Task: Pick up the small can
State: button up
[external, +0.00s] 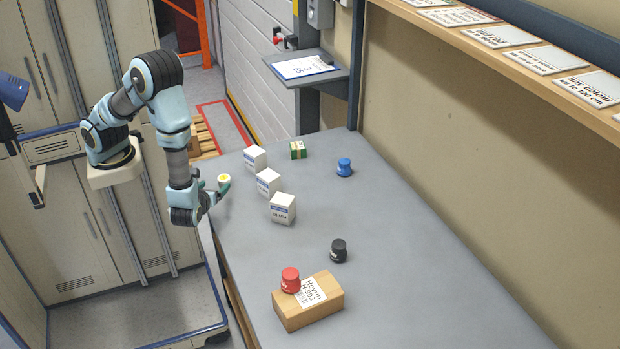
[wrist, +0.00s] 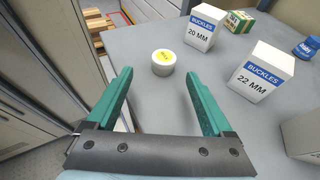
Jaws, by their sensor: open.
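The small can (wrist: 163,62) is white with a yellow label on its lid. It stands upright near the table's edge, just beyond and between the fingertips in the wrist view. In the external view the can (external: 224,181) shows beside my gripper (external: 225,190), at the table's left edge. My gripper (wrist: 160,76) is open with its two green fingers apart and nothing between them.
White buckles boxes (wrist: 204,25) (wrist: 262,72) stand right of the can. A green box (external: 298,150), blue jar (external: 344,167), black jar (external: 338,250) and red jar (external: 290,280) on a brown box (external: 307,305) are farther off. The table's (external: 410,240) right part is clear.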

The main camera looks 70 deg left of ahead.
aim_at(222, 182)
jog(key=x, duration=0.2)
jog(key=p+x, duration=0.1)
jog(key=x, duration=0.2)
jog(key=p+x, duration=0.1)
jog(key=x, duration=0.1)
jog(key=shift+w+f, duration=0.4)
jog(key=shift+f, duration=0.05)
grip_shut()
jog(key=shift+r, duration=0.1)
dwell(0.3)
